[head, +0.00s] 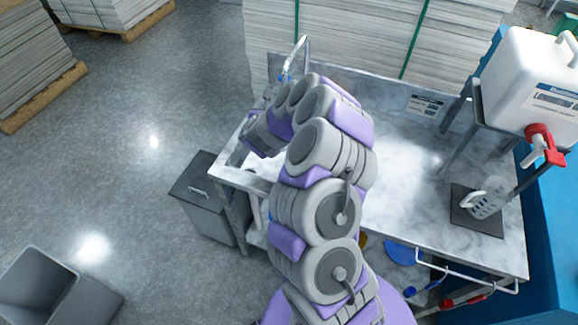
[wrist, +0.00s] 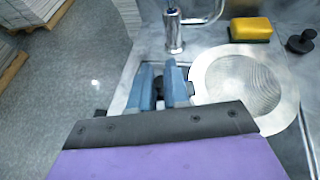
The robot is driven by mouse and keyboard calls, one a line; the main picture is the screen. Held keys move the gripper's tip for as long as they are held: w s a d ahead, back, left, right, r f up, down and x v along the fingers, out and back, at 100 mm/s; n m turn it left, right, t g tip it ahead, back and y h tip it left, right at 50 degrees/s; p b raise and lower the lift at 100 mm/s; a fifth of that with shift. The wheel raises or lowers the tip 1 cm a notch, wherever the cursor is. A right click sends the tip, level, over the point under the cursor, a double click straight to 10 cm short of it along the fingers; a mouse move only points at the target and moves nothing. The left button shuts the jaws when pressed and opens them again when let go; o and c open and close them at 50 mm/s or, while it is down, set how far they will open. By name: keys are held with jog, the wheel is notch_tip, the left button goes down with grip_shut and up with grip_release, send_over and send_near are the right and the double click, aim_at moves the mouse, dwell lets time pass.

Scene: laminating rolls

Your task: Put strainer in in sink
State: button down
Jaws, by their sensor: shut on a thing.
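The strainer (wrist: 240,85) is a round, flat piece with fine grey mesh and a wide pale rim, at the right in the wrist view. My gripper (wrist: 160,70) has blue fingers at the strainer's left side. The fingers are shut on a dark part between them, which looks like the strainer's handle. The sink lies at the left end of the counter near the tap (wrist: 174,32); my arm and the strainer hide most of it, so I cannot tell how high the strainer is above it. In the head view my arm hides the strainer.
A yellow sponge (wrist: 250,29) and a black stopper (wrist: 301,42) lie behind the strainer. The marble counter (head: 400,190) is clear in its middle. At its right are a measuring jug (head: 489,198) on a dark mat and a white canister (head: 528,85). Paper stacks (head: 375,35) stand behind.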

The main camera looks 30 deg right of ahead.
jog(key=shift+a+f+m+g+h+b, duration=0.1)
jog(key=shift+f+m+g+h+b, duration=0.85)
jog(key=shift+f, duration=1.6)
jog(key=shift+f+m+g+h+b, duration=0.2)
jog(key=shift+f+m+g+h, duration=0.45)
jog(key=shift+f+m+g, duration=1.35)
jog(key=shift+a+f+m+g+h+b, duration=0.1)
jog(key=shift+f+m+g+h+b, duration=0.6)
jog(key=shift+f, duration=2.35)
jog(key=shift+d, duration=0.1)
jog(key=shift+f+b, duration=0.25)
jog(key=shift+b, duration=0.05)
jog(key=shift+s+f+t+b, duration=0.1)
jog(key=shift+f+t+b, duration=0.15)
jog(key=shift+b, duration=0.2)
